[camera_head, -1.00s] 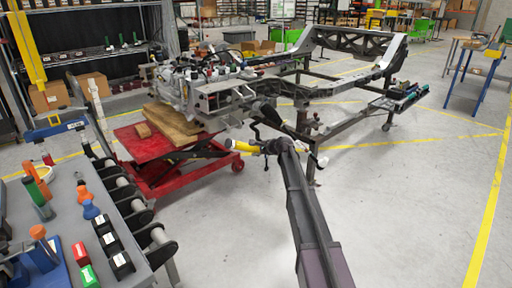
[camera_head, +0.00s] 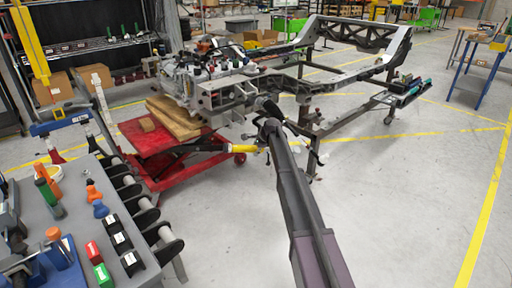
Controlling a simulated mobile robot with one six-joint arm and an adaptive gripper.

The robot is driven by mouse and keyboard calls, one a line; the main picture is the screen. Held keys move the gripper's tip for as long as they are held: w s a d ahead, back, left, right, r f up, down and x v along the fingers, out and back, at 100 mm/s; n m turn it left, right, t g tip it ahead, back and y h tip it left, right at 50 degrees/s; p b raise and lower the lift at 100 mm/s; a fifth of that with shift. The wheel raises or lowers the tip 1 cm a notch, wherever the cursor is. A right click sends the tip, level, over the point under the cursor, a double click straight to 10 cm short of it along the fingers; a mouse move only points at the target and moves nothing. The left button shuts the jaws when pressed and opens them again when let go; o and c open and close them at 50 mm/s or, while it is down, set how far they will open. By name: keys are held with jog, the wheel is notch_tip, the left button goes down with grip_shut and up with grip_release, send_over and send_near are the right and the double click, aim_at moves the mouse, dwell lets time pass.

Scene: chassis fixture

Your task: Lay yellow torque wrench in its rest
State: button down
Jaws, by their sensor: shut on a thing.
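My gripper (camera_head: 266,137) is at the far end of my dark arm, in front of the chassis frame, small and partly hidden by the arm. It is shut on the yellow torque wrench (camera_head: 242,149). A yellow length of the wrench sticks out to the left of the gripper, roughly level, past the red lift table's right end in the picture. The rest of the wrench is hidden or too small to tell. I cannot pick out the wrench's rest with certainty.
The grey chassis frame (camera_head: 355,78) stands just behind my gripper, with a tool-laden side tray (camera_head: 405,90) at right. A red lift table (camera_head: 150,140) bears wooden blocks. A workbench (camera_head: 70,215) with rollers along its edge is at front left.

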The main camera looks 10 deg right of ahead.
jog(key=g+h, duration=0.1)
jog(key=f+g+h, duration=0.1)
jog(key=a+g+p, duration=0.1)
jog(key=shift+w+f+n+h, duration=0.15)
jog(key=shift+w+n+h, duration=0.15)
jog(key=shift+h, duration=0.1)
jog(key=shift+a+f+g+h, duration=0.1)
jog(key=shift+f+g+h, duration=0.15)
jog(key=shift+g+h, duration=0.55)
jog(key=shift+s, duration=0.1)
jog(key=shift+r, duration=0.15)
